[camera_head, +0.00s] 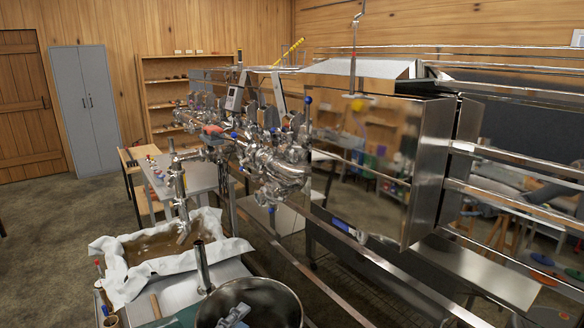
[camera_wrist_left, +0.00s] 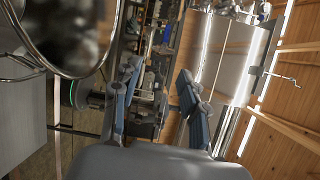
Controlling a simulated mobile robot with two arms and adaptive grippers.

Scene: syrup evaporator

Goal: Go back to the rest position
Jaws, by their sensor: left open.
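My left gripper (camera_head: 232,318) shows at the bottom edge of the head view, in front of the opening of a round steel pot (camera_head: 297,300). In the left wrist view the two blue-grey fingers of this gripper (camera_wrist_left: 157,90) stand well apart, with nothing held between them. The head view does not show whether the gripper is inside the pot or above it. My right gripper is not recognisable in either view.
The steel evaporator (camera_head: 375,150) with its pipes and valves (camera_head: 265,160) fills the middle. A cloth-lined basin of brown liquid (camera_head: 120,280) stands at left, near an upright steel pipe (camera_head: 202,268). A grey cabinet (camera_head: 85,110) stands behind. Open floor (camera_head: 40,230) lies at far left.

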